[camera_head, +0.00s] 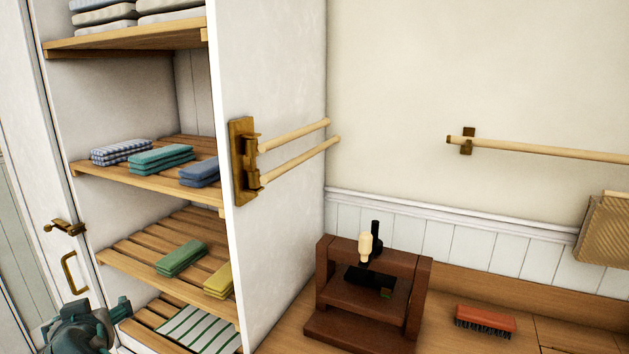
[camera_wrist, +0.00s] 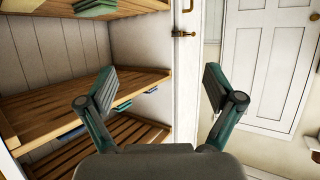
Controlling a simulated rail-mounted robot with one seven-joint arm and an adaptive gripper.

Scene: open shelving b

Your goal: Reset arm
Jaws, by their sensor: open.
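My gripper (camera_wrist: 155,92) is in the wrist view with its two green-grey fingers spread wide apart. Nothing is between them. In the head view, part of my arm shows at the bottom left, in front of the shelving's lower left side; the fingertips are not clear there. The wrist view looks past the fingers at wooden slatted shelves (camera_wrist: 50,107) on the left and a white door (camera_wrist: 269,60) on the right.
The open shelving (camera_head: 150,185) holds several folded cloths, including green (camera_head: 181,258) and yellow (camera_head: 218,279) ones. Wooden rails (camera_head: 295,134) stick out from its side panel. A brown wooden stand (camera_head: 365,295) and a red brush (camera_head: 485,320) are on the wooden counter (camera_head: 449,287).

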